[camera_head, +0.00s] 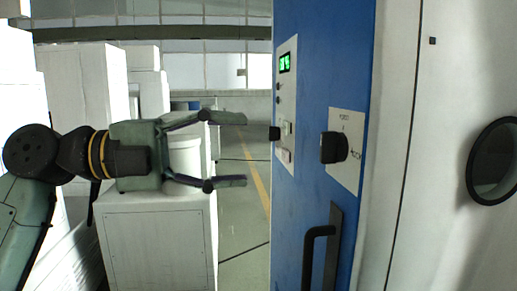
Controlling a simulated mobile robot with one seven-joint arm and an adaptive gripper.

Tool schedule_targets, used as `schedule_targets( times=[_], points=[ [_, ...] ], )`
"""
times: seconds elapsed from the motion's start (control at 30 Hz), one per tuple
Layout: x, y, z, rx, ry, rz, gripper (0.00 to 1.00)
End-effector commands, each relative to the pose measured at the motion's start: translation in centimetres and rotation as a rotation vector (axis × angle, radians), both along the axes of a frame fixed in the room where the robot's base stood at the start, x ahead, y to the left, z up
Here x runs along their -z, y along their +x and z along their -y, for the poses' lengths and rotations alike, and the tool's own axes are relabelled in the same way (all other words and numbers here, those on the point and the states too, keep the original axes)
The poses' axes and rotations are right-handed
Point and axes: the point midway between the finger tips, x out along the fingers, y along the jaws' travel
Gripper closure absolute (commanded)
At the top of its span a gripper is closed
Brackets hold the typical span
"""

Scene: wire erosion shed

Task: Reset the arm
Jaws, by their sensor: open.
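My gripper (236,150) is open and empty, with its two fingers spread one above the other and pointing right. My arm reaches in from the left edge, and the gripper is level. The fingertips end in free air left of a blue machine panel (310,195); a visible gap separates them from it in the picture. How far apart they are in depth I cannot tell.
The panel bears a green display (285,62), a small black knob (274,133), a larger black knob (334,147) and a black handle (318,250). A white cabinet (155,245) stands behind my gripper. A round porthole (494,162) is at right. Open floor (243,225) shows between.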

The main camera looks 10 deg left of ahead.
Motion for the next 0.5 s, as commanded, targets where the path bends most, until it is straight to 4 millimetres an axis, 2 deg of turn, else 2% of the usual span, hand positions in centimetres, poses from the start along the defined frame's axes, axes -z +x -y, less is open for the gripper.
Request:
schedule_targets(
  times=[0.4,0.5],
  points=[
    [-0.1,-0.2,-0.4,0.002,-0.004,0.005,0.42],
    [-1.4,-1.1,0.5,0.027,-0.052,0.091,0.42]
  ],
)
